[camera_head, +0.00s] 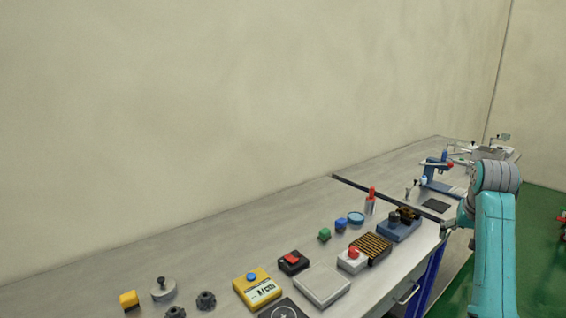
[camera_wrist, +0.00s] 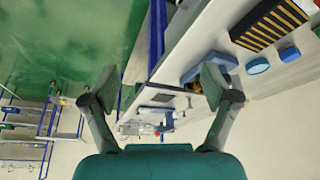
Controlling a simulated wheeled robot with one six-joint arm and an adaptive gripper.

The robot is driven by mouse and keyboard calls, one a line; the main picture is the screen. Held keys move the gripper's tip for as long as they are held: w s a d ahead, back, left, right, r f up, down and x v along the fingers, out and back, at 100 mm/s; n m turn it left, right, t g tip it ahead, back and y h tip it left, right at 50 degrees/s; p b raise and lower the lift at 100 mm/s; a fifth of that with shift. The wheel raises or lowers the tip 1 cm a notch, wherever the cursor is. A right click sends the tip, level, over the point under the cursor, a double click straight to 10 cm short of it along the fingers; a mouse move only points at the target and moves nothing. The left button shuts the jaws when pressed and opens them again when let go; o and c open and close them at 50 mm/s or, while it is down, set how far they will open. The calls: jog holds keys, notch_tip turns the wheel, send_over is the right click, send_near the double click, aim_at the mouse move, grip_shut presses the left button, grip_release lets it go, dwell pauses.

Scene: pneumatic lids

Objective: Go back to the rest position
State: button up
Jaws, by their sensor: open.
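My gripper (camera_wrist: 155,90) is open and empty in the wrist view, its two fingers spread wide apart. Between and beyond the fingers show the workbench edge and the green floor. In the head view my teal arm stands at the right, and the gripper (camera_head: 448,228) is small and partly hidden near the bench's front edge, by the blue block fixture (camera_head: 400,230). I cannot tell from these views whether it touches anything.
A long grey workbench (camera_head: 100,270) runs along the wall. On it are a yellow meter (camera_head: 258,289), a grey plate (camera_head: 321,286), a slatted brown block (camera_head: 376,246), a red-topped cylinder (camera_head: 370,204) and a blue press (camera_head: 437,170). Wire racks (camera_wrist: 40,130) stand on the green floor.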

jog(key=s+a+f+n+t, duration=0.15)
jog(key=a+f, duration=0.25)
jog(key=f, duration=0.7)
jog(key=s+a+f+t, duration=0.1)
jog(key=s+a+f, duration=0.15)
jog(key=f, duration=0.85)
jog(key=s+a+f+n+t, duration=0.1)
jog(key=s+a+f, duration=0.4)
jog(key=s+f, duration=0.3)
jog(key=s+a+f+t, duration=0.1)
jog(key=s+a+f, duration=0.5)
jog(key=s+f, duration=0.1)
jog(key=s+a+n+t, duration=0.15)
jog(key=s+a, duration=0.25)
jog(key=s, duration=0.6)
jog(key=s+a+t, duration=0.2)
jog(key=s+a, duration=0.1)
jog(key=s, duration=0.8)
jog(key=s+a+r+n+t+y, duration=0.1)
jog(key=s+a+r+t+y, duration=0.1)
jog(key=s+r, duration=1.4)
jog(key=shift+s+a+r+t, duration=0.15)
jog(key=shift+s+a+t, duration=0.15)
jog(key=shift+s+a, duration=0.75)
jog(key=shift+s+d, duration=0.1)
jog(key=shift+d, duration=0.1)
